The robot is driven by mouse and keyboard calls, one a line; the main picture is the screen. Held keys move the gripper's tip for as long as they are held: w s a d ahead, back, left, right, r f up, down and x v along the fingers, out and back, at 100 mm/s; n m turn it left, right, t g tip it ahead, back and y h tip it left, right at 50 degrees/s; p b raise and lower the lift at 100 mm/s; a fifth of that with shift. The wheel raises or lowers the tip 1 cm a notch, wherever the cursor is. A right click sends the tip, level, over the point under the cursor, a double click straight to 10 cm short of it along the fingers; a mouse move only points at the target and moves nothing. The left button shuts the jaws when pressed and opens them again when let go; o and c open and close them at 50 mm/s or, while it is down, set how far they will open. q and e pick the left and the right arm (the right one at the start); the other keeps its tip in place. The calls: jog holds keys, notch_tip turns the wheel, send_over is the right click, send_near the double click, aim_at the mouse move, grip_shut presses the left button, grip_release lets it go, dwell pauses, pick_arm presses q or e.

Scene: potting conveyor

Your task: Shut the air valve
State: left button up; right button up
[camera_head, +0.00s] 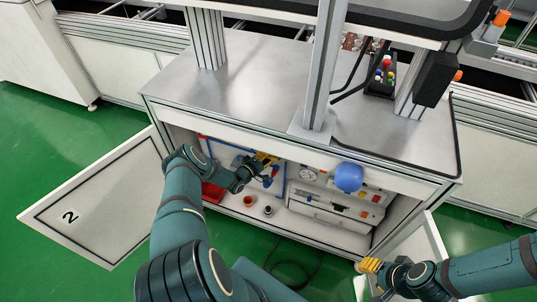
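My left gripper (266,160) reaches into the open cabinet under the bench, its yellow fingertips against the back panel area. Blue air tubing (284,182) runs beside it, with small red and blue fittings close to the fingers. The air valve cannot be told apart there; the gripper and wrist cover part of that area. Whether the fingers are shut on anything is too small to tell. My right gripper (371,265), with yellow ribbed fingers, is outside the cabinet at lower right, by the right door, apart from the tubing. Its finger opening is not clear.
The left cabinet door (92,208), marked 2, and the right door (428,240) stand open. Red and dark cups (248,201) stand on the cabinet floor. A button box (381,81) sits on the bench (255,80).

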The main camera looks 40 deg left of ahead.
pick_arm(q)
jog(key=shift+a+r, duration=0.1)
jog(key=s+a, duration=0.1)
jog(key=s, duration=1)
jog(key=shift+s+a, duration=0.4)
